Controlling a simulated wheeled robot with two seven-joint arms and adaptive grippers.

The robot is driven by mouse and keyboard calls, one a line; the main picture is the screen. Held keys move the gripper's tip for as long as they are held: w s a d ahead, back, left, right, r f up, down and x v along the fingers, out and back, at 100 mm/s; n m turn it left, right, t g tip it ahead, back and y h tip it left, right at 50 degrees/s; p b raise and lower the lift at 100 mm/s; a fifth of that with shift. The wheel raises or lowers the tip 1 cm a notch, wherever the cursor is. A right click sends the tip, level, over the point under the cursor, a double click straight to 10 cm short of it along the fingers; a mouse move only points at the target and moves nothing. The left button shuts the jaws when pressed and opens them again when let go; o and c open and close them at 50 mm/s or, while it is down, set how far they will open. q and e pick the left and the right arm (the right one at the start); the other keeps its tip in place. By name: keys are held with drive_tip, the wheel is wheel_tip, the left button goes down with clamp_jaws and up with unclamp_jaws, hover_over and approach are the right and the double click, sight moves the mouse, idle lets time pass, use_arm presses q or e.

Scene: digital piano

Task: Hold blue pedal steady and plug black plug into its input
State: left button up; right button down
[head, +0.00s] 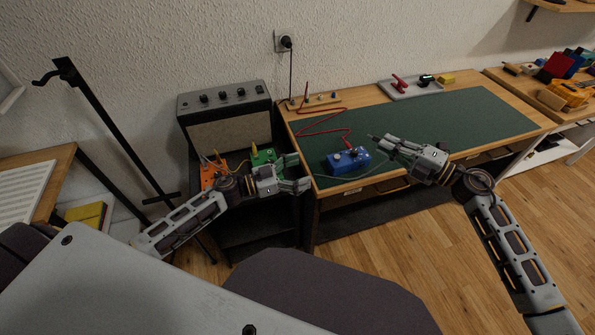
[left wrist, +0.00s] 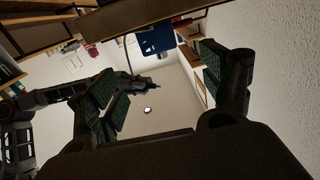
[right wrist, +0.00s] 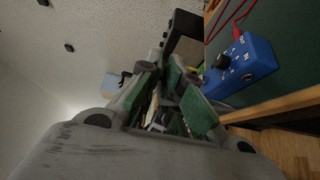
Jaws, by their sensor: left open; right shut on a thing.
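The blue pedal (head: 344,163) lies on the green mat near the table's front left edge, with a red cable at its far side. It also shows in the left wrist view (left wrist: 155,40). In the right wrist view the pedal (right wrist: 243,68) shows a knob and a round socket on its near side. My left gripper (head: 304,172) is open and empty, left of the pedal and apart from it. My right gripper (head: 381,142) is shut on the black plug (head: 373,137), right of the pedal and apart from it. The fingers mostly hide the plug in the right wrist view.
A green mat (head: 460,110) covers the table, mostly clear on the right. A grey amplifier (head: 226,112) stands at left, with orange (head: 211,175) and green (head: 263,157) pedals before it. A thin greenish cable runs below the blue pedal. A grey tray (head: 408,91) stands at the back.

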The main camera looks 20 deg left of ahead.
sight(330, 162)
use_arm(q)
drive_tip(key=shift+x, duration=5.7)
drive_tip(key=shift+d, duration=0.1)
drive_tip(key=shift+c, duration=0.2)
drive_tip(key=c, duration=1.4)
drive_tip(key=shift+o, duration=0.2)
